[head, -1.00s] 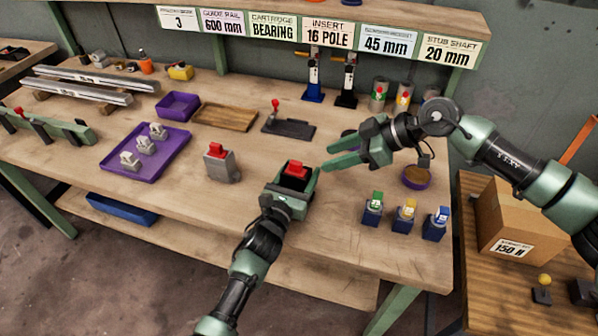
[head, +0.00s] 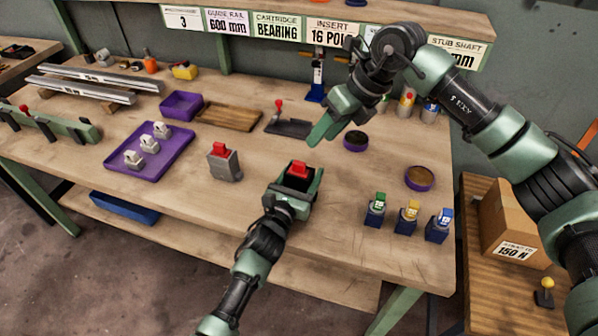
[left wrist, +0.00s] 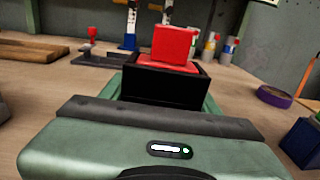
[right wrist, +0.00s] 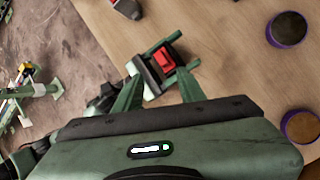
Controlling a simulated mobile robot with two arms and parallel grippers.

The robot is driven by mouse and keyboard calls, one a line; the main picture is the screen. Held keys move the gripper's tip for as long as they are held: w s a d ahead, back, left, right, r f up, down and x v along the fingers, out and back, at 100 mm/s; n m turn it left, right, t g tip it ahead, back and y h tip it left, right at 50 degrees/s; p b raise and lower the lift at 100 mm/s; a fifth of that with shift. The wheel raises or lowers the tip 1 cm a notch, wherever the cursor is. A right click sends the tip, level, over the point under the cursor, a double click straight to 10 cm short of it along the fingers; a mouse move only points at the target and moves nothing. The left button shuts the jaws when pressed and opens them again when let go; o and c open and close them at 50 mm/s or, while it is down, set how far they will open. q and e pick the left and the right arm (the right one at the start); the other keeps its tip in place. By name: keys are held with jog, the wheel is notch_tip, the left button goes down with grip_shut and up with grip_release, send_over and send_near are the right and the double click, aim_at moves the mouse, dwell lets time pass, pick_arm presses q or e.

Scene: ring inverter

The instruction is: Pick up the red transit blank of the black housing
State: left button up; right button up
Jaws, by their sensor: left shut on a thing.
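The black housing (left wrist: 160,88) is held in my left gripper (head: 297,184), which is shut on it above the front of the bench. The red transit blank (head: 298,170) sits in the top of the housing, its block standing above the rim in the left wrist view (left wrist: 173,46). My right gripper (head: 325,130) is raised above and behind the housing, fingers pointing down and left. In the right wrist view its fingers (right wrist: 158,92) are apart and empty, with the red blank (right wrist: 165,60) beyond them, not touched.
A grey block with a red top (head: 223,163) stands left of the housing. The purple tray (head: 150,170) with grey parts is further left. Green, yellow and blue-topped blocks (head: 408,217) stand at the right, near round purple dishes (head: 419,178). A red-handled fixture (head: 287,127) is behind.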

jog(key=r+n+h, duration=0.1)
jog(key=n, duration=0.4)
send_over(299, 163)
jog(key=d, duration=0.3)
jog(key=shift+n, duration=0.3)
jog(key=f, duration=0.5)
jog(key=shift+s+f, duration=0.25)
jog(key=shift+s, duration=0.15)
jog(key=shift+a+x, duration=0.2)
jog(key=shift+x, duration=2.55)
jog(key=shift+r, duration=0.15)
grip_shut()
